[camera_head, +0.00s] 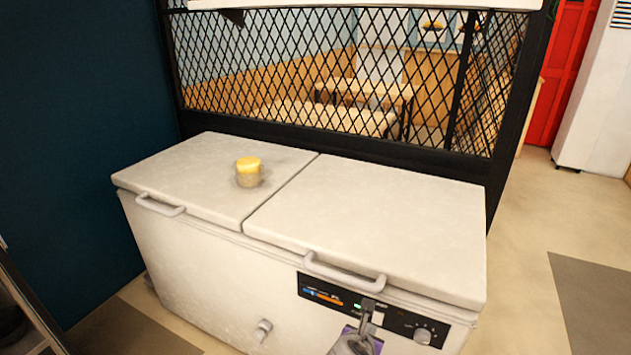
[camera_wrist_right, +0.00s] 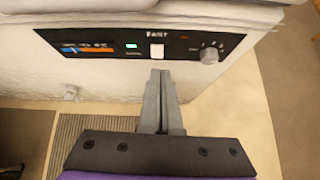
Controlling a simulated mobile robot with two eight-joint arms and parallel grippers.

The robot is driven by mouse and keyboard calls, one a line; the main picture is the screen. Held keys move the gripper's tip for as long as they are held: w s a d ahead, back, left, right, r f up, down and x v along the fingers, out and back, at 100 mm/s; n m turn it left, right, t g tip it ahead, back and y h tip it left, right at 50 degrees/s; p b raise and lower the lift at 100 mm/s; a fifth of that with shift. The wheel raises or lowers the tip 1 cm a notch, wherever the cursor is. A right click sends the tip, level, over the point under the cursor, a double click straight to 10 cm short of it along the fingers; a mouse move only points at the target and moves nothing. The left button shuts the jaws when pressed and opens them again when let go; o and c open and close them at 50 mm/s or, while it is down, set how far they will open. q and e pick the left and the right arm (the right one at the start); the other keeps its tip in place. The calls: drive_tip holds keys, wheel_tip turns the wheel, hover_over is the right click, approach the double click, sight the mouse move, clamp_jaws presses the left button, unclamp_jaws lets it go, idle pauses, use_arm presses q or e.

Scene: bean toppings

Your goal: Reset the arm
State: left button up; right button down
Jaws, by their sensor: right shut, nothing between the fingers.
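My right gripper (camera_head: 367,311) is in front of the control panel of a white chest freezer, at the lower middle of the head view. In the right wrist view its fingers (camera_wrist_right: 161,78) are together, with nothing between them, and their tips point at the panel (camera_wrist_right: 150,45) just below a white switch (camera_wrist_right: 156,50). I cannot tell whether the tips touch the panel. My left gripper is not in view.
The freezer's two lids (camera_head: 375,225) are closed, each with a front handle. A small yellow-topped container (camera_head: 248,172) stands on the left lid. A black mesh partition (camera_head: 330,75) rises behind the freezer. Open floor (camera_head: 535,290) lies to the right.

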drive_tip(key=s+d+f+m+g+y, duration=0.1)
drive_tip(key=s+f+m+g+y, duration=0.1)
drive_tip(key=s+m, duration=1.1)
drive_tip(key=s+d+f+m+g+y, duration=0.1)
drive_tip(key=s+f+m+g+y, duration=0.15)
drive_tip(key=s+m, duration=1)
use_arm(q)
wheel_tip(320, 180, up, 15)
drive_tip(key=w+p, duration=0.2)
drive_tip(key=p, duration=1.1)
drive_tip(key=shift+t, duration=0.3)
use_arm(e)
drive_tip(key=w+r+m+t, duration=0.1)
drive_tip(key=w+r+m, duration=0.2)
drive_tip(key=r, duration=1.1)
drive_tip(key=shift+w+r+m, duration=0.35)
drive_tip(key=shift+w+r, duration=0.05)
drive_tip(key=shift+w, duration=0.2)
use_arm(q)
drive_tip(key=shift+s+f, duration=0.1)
use_arm(e)
drive_tip(key=shift+s+a+y, duration=0.1)
drive_tip(key=shift+s+y, duration=0.05)
drive_tip(key=shift+y, duration=0.1)
